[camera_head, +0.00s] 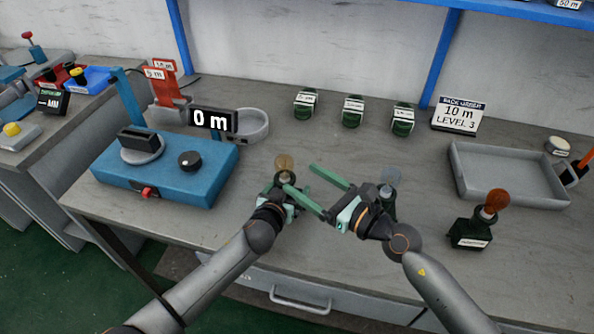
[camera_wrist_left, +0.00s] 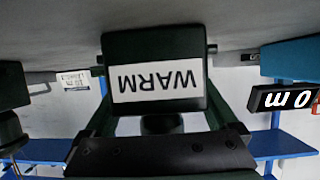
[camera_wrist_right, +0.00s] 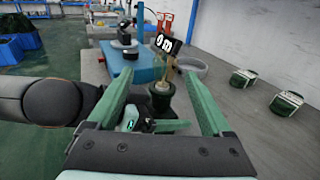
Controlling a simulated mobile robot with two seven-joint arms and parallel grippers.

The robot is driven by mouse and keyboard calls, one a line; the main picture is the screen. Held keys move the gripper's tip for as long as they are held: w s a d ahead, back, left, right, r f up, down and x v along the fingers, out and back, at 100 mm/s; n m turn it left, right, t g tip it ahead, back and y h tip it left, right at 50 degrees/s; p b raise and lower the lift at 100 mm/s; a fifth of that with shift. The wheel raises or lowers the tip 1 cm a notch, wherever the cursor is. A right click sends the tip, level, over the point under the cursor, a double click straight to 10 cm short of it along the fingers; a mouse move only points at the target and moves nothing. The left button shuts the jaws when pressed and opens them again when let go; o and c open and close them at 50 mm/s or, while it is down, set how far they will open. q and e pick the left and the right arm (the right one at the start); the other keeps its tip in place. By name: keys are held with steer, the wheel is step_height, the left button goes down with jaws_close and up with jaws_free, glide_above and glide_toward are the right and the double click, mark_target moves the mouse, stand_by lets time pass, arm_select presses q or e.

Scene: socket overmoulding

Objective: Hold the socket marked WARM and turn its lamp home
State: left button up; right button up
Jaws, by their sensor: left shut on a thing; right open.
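The socket marked WARM (camera_wrist_left: 157,45) is clamped between the fingers of my left gripper (camera_wrist_left: 157,100); its label reads upside down in the left wrist view. In the head view my left gripper (camera_head: 284,196) holds it above the front part of the bench, and its body is mostly hidden. A pale amber lamp (camera_head: 285,163) stands upright on top; how deep it sits cannot be told. My right gripper (camera_head: 299,177) is open, its fingers pointing left at the lamp. In the right wrist view the lamp (camera_wrist_right: 162,88) shows between and beyond the fingertips, apparently untouched.
A socket with a clear lamp (camera_head: 390,178) stands behind my right gripper. Another socket (camera_head: 468,233) with an orange lamp is at right, near a grey tray (camera_head: 458,172). Several green sockets (camera_head: 353,112) line the back. A blue machine (camera_head: 190,187) and round dish (camera_head: 262,125) are left.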

step_height(320, 180, up, 2)
steer(key=w+a+n+g, duration=0.2)
steer(key=g, duration=0.2)
step_height(320, 180, up, 7)
steer(key=n+g+h, duration=0.7)
steer(key=g+h, duration=0.1)
steer(key=g, duration=0.1)
glide_above(289, 157)
steer(key=d, duration=0.3)
steer(key=x, duration=1)
steer(key=shift+w+a+f, duration=0.1)
steer(key=shift+a+f, duration=0.1)
steer(key=shift+f, duration=0.05)
